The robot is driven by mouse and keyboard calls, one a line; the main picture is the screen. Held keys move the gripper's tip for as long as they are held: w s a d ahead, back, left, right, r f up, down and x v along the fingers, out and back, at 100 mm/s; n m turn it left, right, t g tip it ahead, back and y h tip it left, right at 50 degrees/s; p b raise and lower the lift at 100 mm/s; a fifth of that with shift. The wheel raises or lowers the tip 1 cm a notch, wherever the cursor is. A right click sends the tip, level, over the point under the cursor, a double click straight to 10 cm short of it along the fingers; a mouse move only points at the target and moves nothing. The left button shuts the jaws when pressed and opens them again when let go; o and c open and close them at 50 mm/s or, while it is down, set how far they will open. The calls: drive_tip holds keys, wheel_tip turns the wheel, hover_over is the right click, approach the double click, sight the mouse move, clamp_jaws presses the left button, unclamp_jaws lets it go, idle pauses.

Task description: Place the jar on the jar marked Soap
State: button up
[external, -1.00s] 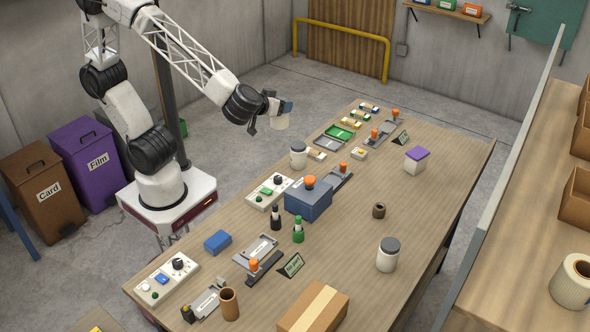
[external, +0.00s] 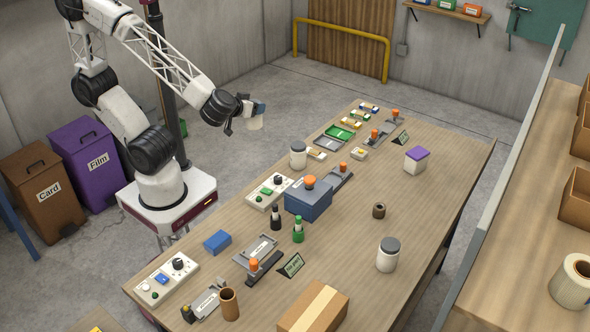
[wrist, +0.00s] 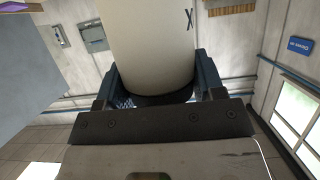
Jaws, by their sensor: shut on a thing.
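My gripper (external: 247,110) is up in the air beyond the table's left edge, near my base. It is shut on a white jar (external: 255,122), which is slightly tilted. In the wrist view the jar (wrist: 150,40) fills the space between the two dark blue fingers, and a dark mark like an X shows on its side. A white jar with a grey lid (external: 298,156) stands upright at the table's left edge. Another white jar with a dark grey lid (external: 387,256) stands upright at the right front. I cannot read any Soap mark on either.
The wooden table (external: 345,235) also carries a blue box with an orange knob (external: 308,201), a purple-lidded container (external: 416,160), two small bottles, a brown cup (external: 229,303) and a cardboard box (external: 313,309). The right middle has free room. A second bench stands at the right.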

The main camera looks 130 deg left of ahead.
drive_tip(key=shift+f, duration=1.2)
drive_tip(key=shift+w, duration=0.1)
drive_tip(key=w+a+f, duration=0.1)
drive_tip(key=w+a, duration=0.8)
drive_tip(key=w, duration=0.4)
drive_tip(key=shift+f, duration=0.25)
drive_tip(key=shift+f, duration=0.1)
drive_tip(key=shift+f, duration=1.65)
drive_tip(key=shift+f, duration=0.15)
drive_tip(key=o, duration=1.1)
drive_tip(key=shift+c, duration=0.2)
